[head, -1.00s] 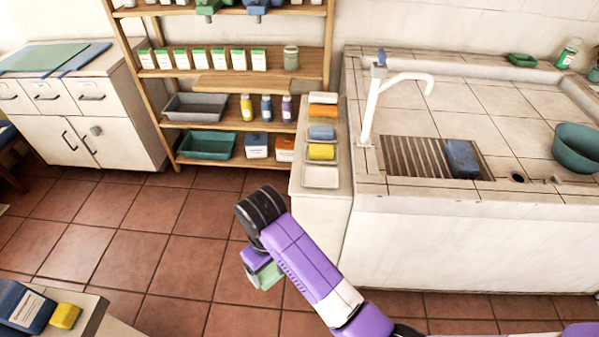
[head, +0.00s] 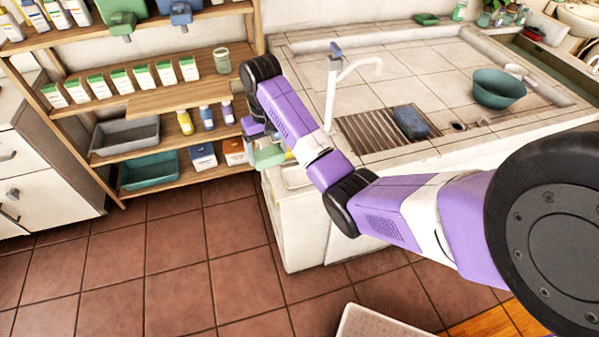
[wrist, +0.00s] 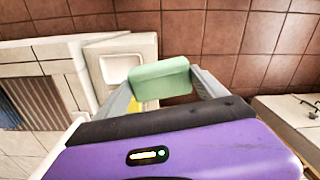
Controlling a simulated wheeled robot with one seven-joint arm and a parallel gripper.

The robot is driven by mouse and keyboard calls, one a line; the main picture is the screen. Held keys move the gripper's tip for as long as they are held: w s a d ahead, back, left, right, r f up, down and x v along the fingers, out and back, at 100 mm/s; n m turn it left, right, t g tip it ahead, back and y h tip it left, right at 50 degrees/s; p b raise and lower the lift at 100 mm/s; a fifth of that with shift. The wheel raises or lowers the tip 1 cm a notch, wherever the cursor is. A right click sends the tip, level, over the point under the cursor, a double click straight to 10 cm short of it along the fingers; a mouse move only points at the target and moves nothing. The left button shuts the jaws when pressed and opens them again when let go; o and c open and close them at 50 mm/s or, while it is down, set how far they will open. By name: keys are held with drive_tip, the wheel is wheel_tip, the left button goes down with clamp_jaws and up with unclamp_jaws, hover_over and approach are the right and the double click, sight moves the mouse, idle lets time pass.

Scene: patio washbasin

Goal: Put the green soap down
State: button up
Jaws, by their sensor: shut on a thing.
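My gripper (head: 258,142) is shut on the green soap (head: 268,156), a pale green block held in the air at the near left of the white ledge. In the wrist view the green soap (wrist: 160,80) lies between the two grey fingers. An empty white soap dish (head: 297,178) sits at the ledge's near end, partly covered by my arm. In the wrist view this dish (wrist: 118,68) shows just left of the soap, which overlaps its right edge in the picture. My arm hides most of the other dishes; a little yellow shows behind the soap.
Wooden shelves with boxes, bottles, a grey bin (head: 126,136) and a green bin (head: 149,170) stand left of the ledge. The white tap (head: 333,92), a blue block (head: 410,122) and a teal bowl (head: 498,89) are on the washbasin.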

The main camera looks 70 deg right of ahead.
drive_tip(key=s+d+r+m+p, duration=0.15)
drive_tip(key=s+d+r, duration=0.3)
drive_tip(key=d, duration=0.55)
drive_tip(key=shift+m, duration=0.45)
drive_tip(key=shift+s+f+b, duration=0.2)
drive_tip(key=shift+f+b, duration=1.35)
drive_tip(key=shift+f, duration=1.85)
drive_tip(key=shift+s+f+b, duration=0.25)
drive_tip(key=shift+f+b, duration=1.3)
drive_tip(key=shift+f, duration=1.8)
drive_tip(key=shift+s+f+b, duration=0.2)
drive_tip(key=shift+f+b, duration=1.35)
drive_tip(key=shift+f, duration=1.85)
drive_tip(key=shift+f, duration=0.1)
drive_tip(key=o, duration=1.7)
wheel_tip(320, 180, up, 12)
drive_tip(key=shift+r+p, duration=0.15)
drive_tip(key=shift+p, duration=0.5)
